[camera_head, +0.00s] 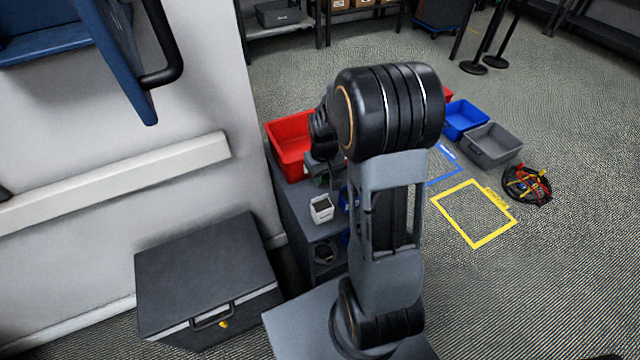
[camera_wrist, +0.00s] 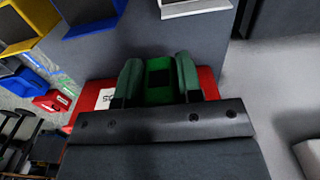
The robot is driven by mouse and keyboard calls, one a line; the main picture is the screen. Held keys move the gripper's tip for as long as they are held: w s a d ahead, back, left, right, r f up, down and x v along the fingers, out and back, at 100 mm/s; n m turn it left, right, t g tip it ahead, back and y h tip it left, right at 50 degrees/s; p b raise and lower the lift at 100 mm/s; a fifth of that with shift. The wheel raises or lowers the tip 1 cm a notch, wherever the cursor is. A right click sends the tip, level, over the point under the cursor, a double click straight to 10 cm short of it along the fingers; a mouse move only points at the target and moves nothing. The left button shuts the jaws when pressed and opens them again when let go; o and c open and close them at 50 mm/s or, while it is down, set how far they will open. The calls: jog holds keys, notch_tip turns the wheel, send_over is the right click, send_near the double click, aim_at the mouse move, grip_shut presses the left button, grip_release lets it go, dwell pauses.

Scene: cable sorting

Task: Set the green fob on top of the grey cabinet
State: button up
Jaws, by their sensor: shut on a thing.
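The green fob (camera_wrist: 160,88) is between the two fingers of my gripper (camera_wrist: 159,78) in the wrist view, which are shut on it. In the head view my gripper (camera_head: 322,172) is partly hidden by my arm, and only a dark green bit shows. It is over or just beside a grey unit (camera_head: 290,200), near a red bin. A dark grey, box-shaped cabinet (camera_head: 205,262) with a flat, bare top and a front handle stands at the lower left, apart from my gripper.
A red bin (camera_head: 288,146) sits behind the grey unit's near part. A small white container (camera_head: 321,210) stands on that unit. A white wall with a rail (camera_head: 120,180) is left. Blue (camera_head: 465,120) and grey (camera_head: 492,145) bins and a yellow floor frame (camera_head: 472,213) are right.

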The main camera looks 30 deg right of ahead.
aim_at(320, 189)
jog(key=w+f, duration=0.3)
jog(key=f, duration=0.1)
jog(key=shift+w+d+b, duration=0.15)
jog(key=shift+d+b, duration=0.1)
jog(key=shift+b, duration=0.15)
jog(key=shift+w+f, duration=0.15)
jog(key=shift+f, duration=0.2)
jog(key=shift+f+b, duration=0.4)
jog(key=shift+f, duration=0.9)
jog(key=shift+f, duration=0.15)
jog(key=o, duration=1)
jog(key=shift+c, duration=0.2)
